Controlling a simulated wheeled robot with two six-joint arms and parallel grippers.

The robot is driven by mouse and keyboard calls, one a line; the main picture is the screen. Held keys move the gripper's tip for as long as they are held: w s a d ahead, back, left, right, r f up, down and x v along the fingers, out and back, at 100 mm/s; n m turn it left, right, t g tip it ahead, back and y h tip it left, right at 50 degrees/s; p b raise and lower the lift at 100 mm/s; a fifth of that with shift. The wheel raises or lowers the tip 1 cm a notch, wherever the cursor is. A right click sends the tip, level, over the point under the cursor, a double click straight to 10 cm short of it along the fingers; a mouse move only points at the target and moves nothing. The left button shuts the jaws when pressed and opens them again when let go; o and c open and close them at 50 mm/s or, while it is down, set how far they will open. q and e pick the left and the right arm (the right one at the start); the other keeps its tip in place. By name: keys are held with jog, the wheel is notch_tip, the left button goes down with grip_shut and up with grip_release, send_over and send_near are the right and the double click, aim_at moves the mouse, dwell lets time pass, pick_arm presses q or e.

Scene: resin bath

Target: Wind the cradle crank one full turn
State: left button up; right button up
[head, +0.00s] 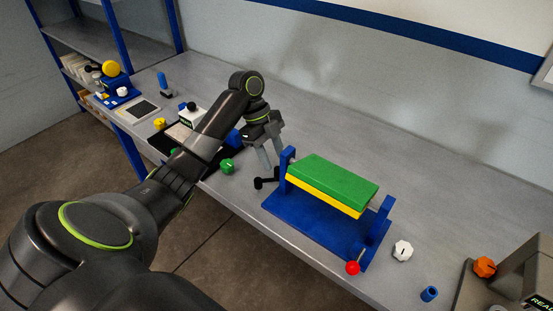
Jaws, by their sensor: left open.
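The cradle is a blue frame (310,226) on the bench with two upright ends. A block with a green top (333,178) and a yellow lower layer (320,195) lies between the ends, slightly tilted. A black crank (266,182) sticks out at the cradle's left end. A red ball knob (352,268) on a thin rod shows at its right end. My left gripper (272,160) is open, fingers pointing down, just above and behind the crank and beside the left upright. It looks empty and apart from the crank. My right gripper is out of view.
A green knob (227,166) lies left of the crank. A white knob (403,250), a blue cup (429,293) and an orange knob (484,267) stand on the right. A blue device with a yellow disc (110,69) is at the far left. The bench behind the cradle is clear.

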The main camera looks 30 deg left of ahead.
pick_arm(q)
jog(key=p+v, duration=0.8)
jog(key=v, duration=0.4)
jog(key=shift+r, duration=0.25)
